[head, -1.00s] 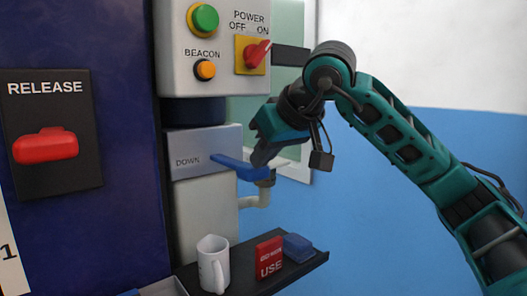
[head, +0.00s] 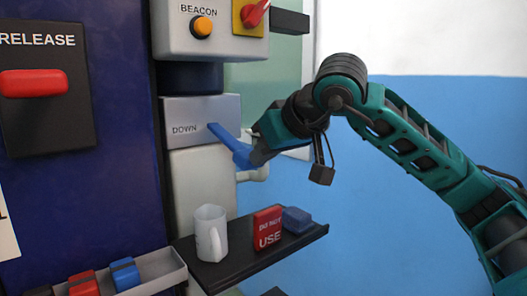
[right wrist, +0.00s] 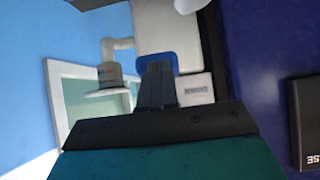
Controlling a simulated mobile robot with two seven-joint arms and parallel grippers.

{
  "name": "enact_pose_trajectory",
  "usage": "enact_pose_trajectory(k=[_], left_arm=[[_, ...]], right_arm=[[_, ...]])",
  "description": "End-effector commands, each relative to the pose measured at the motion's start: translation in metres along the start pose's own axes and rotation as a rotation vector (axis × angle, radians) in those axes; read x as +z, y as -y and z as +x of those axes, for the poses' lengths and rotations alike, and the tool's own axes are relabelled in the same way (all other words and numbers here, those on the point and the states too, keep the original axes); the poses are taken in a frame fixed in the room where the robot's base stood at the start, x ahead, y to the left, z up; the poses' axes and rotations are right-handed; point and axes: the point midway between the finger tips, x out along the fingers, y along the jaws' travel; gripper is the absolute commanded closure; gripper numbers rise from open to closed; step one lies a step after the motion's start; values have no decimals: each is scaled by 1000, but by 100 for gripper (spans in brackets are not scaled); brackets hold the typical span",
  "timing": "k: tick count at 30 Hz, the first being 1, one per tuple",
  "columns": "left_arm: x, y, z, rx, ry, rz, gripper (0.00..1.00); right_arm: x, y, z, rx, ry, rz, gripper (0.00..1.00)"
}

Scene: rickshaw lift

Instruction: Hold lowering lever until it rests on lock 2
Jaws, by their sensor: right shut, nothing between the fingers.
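The blue lowering lever (head: 228,144) sticks out of the grey DOWN panel (head: 187,128) in the head view and slopes down to the right. My right gripper (head: 257,156) is at the lever's outer end, with its fingers shut and nothing between them. In the right wrist view the shut fingers (right wrist: 157,82) lie against or just over the blue lever (right wrist: 157,63); I cannot tell whether they touch. Neither view shows anything marked lock 2. My left gripper is not in view.
A red RELEASE handle (head: 34,83) is at left. A tray (head: 164,267) with small coloured items is at lower left.

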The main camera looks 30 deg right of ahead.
Motion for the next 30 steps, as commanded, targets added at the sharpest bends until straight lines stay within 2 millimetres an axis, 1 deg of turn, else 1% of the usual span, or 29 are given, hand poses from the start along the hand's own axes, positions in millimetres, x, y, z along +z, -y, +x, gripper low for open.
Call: enact_pose_trajectory(k=[13,24,30], left_arm=[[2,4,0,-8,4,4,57],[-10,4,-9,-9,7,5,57],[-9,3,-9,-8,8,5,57]], right_arm=[[-2,0,0,-1,-3,1,100],[-14,0,-10,-1,-4,2,100],[-14,0,-9,-1,-4,2,100]])
